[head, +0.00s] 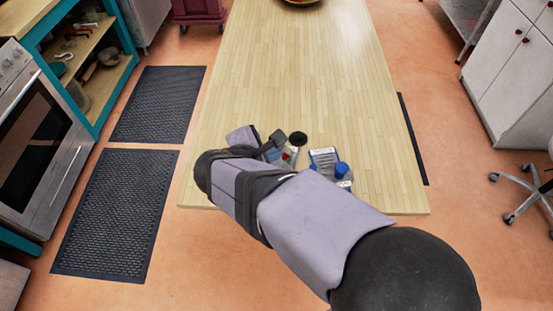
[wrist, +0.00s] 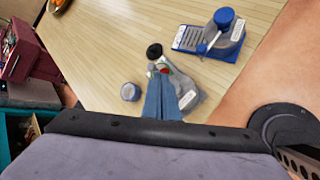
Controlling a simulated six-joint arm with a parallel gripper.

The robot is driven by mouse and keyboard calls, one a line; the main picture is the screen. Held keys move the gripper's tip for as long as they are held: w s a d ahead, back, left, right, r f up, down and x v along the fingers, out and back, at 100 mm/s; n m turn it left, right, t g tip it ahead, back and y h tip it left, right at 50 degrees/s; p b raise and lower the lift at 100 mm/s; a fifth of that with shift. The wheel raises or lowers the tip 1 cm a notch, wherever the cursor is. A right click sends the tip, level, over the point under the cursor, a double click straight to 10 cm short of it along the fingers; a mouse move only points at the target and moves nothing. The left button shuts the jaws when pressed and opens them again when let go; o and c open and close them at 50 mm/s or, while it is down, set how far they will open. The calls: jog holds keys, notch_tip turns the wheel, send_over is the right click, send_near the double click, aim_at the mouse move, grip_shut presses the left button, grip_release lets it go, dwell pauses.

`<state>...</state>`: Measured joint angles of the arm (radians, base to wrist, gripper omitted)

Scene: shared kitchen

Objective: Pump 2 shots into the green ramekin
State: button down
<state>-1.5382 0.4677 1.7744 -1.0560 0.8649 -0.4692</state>
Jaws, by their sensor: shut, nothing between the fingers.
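My gripper (wrist: 161,80) points down over the near end of the wooden table, fingers together with nothing between them. Just beyond its tips in the wrist view is a bottle with a round black top (wrist: 154,51); the black top also shows in the head view (head: 298,138). The fingers partly hide this bottle, and I cannot tell whether they touch it. A second bottle with a blue pump top (wrist: 225,18) stands to the right, also in the head view (head: 341,170). A small round grey-looking cup (wrist: 130,92) stands left of the fingers. No clearly green ramekin shows.
A blue-edged grey flat object (wrist: 187,38) lies beside the blue-topped bottle, also in the head view (head: 325,157). The wooden table (head: 290,70) is clear farther back, except for a bowl (head: 300,2) at its far end. The near table edge is close.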

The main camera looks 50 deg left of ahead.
notch_tip(320, 180, up, 6)
jog(key=p, duration=0.4)
jog(key=shift+f, duration=0.15)
dwell(2.4)
notch_tip(320, 180, up, 3)
jog(key=p, duration=0.4)
jog(key=shift+f, duration=0.1)
jog(key=shift+f, duration=0.1)
notch_tip(320, 180, down, 9)
jog(key=b, duration=0.7)
dwell(2.0)
jog(key=shift+f+b, duration=0.25)
jog(key=shift+b, duration=0.25)
